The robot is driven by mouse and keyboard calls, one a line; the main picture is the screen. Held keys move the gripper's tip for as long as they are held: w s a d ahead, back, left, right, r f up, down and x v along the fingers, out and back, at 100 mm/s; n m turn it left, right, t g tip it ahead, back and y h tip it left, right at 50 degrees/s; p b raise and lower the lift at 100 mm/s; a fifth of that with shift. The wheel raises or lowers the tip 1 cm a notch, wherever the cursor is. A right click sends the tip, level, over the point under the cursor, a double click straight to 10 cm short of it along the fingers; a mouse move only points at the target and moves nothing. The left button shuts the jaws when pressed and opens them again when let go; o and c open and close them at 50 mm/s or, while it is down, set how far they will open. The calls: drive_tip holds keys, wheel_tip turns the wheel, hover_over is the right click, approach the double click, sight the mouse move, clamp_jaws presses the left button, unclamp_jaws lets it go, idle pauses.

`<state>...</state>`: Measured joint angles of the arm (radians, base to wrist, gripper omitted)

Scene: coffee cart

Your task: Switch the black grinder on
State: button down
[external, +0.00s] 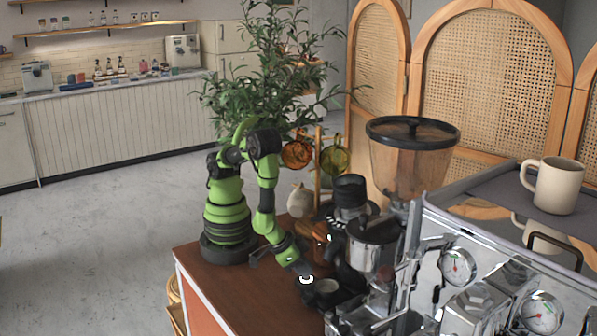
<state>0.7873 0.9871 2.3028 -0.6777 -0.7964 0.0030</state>
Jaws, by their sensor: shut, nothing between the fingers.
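The black grinder (349,191) stands on the wooden cart, partly hidden behind a silver-and-black machine part. Its lower body and its switch cannot be made out. My green arm reaches down and to the right from its base on the cart. My gripper (314,293) is low at the arm's end, in front of the black grinder's lower part and close to a small dark cup-like holder. The fingers are small and dark here; they are shut with nothing seen between them. Whether they touch anything cannot be told.
A large grinder with a smoky hopper (408,165) and a chrome espresso machine (470,275) crowd the right side. A cream mug (554,187) stands on top of the machine. Hanging cups and a plant (270,80) are behind. The cart top (235,290) is clear at front left.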

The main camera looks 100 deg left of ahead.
drive_tip(key=shift+r, duration=2.75)
drive_tip(key=s+r+m+g+h, duration=0.1)
drive_tip(key=s+r+m+h, duration=0.15)
drive_tip(key=r, duration=0.55)
drive_tip(key=s+r+m+h, duration=0.2)
drive_tip(key=r+m+h, duration=0.2)
drive_tip(key=r, duration=0.5)
drive_tip(key=s+a+r+y, duration=0.2)
drive_tip(key=s+a+y, duration=0.1)
drive_tip(key=a, duration=0.5)
drive_tip(key=s+a+r+t+y, duration=0.1)
drive_tip(key=s+a+r+y, duration=0.2)
drive_tip(key=a, duration=0.5)
drive_tip(key=shift+r+t+y, duration=0.25)
drive_tip(key=shift+t+y, duration=0.05)
drive_tip(key=shift+y, duration=0.05)
